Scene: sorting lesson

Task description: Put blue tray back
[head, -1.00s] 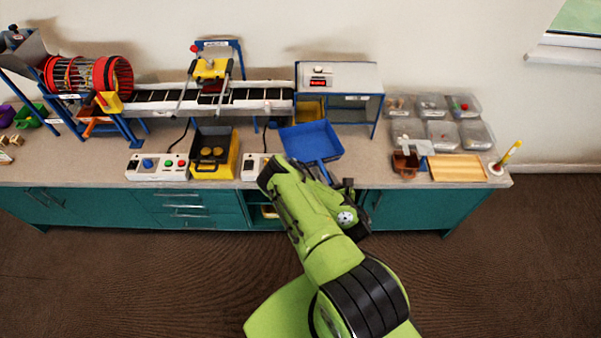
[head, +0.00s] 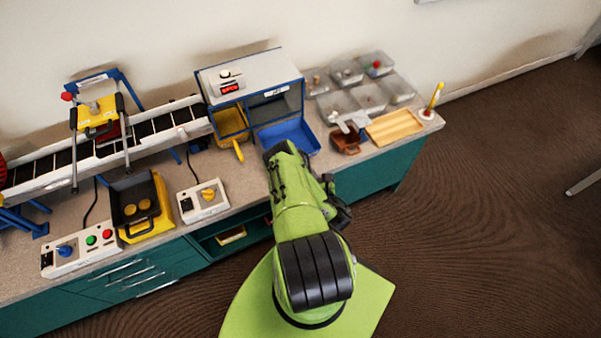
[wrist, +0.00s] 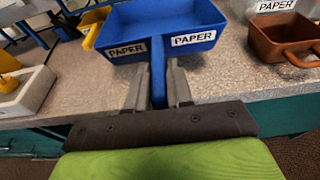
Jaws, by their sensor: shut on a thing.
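The blue tray (head: 290,139) is at the front of the right-hand bay of the blue-framed housing (head: 250,82). In the wrist view the blue tray (wrist: 172,20) shows two PAPER labels and a blue handle pointing at me. My gripper (wrist: 162,80) is shut on that handle, one finger on each side. In the head view my own arm hides the handle and the fingers. I cannot tell how far the tray is inside the bay.
A yellow tray (head: 229,122) sits in the left bay beside it. A control box with a yellow knob (head: 203,201) stands to the left. A brown bin (head: 346,143) and a wooden tray (head: 394,126) are to the right. The counter edge runs below the tray.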

